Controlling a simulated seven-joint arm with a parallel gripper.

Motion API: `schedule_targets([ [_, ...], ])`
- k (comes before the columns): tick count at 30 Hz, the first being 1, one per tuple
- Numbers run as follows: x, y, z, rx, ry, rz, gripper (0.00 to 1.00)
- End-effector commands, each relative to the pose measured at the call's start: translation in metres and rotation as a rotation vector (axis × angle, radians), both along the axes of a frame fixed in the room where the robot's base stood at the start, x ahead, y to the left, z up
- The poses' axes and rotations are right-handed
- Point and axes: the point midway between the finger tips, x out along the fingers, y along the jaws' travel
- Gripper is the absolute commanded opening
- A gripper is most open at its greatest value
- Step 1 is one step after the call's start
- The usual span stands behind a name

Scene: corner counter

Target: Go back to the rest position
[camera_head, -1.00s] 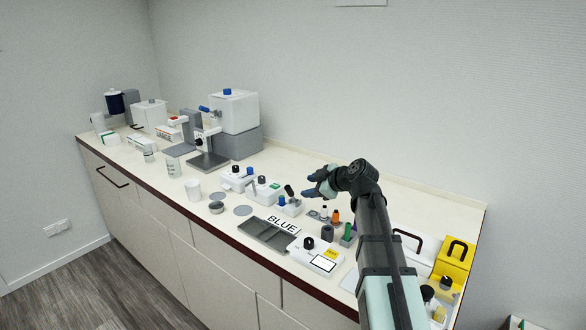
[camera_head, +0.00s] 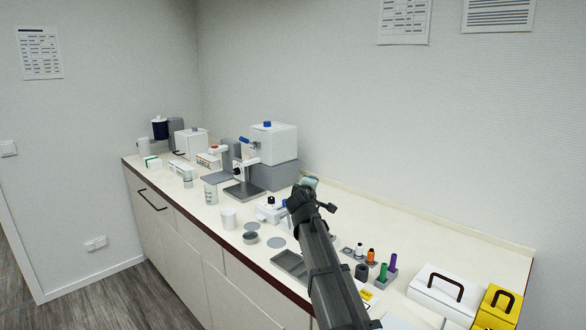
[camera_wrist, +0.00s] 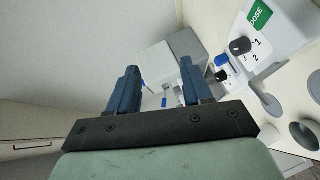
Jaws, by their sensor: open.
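My gripper shows in the wrist view (camera_wrist: 158,92) with its two blue fingers apart and nothing between them. In the head view my arm rises from the bottom, and the gripper (camera_head: 308,183) is above the counter (camera_head: 420,238), in front of the grey base of the white box machine. The fingers are mostly hidden behind my wrist in the head view. The gripper touches nothing that I can see.
A white box machine with a blue knob (camera_head: 273,141) stands at the back wall. Coloured vials (camera_head: 382,272), a white case (camera_head: 442,291) and a yellow case (camera_head: 497,306) stand at right.

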Motion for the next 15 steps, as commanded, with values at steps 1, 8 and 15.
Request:
schedule_targets([
  [1,0.006,0.026,0.003,-0.017,-0.041,0.025,0.50],
  [8,0.012,0.128,0.013,-0.069,-0.205,0.161,0.50],
  [15,0.001,0.214,-0.004,-0.070,-0.270,0.293,0.50],
])
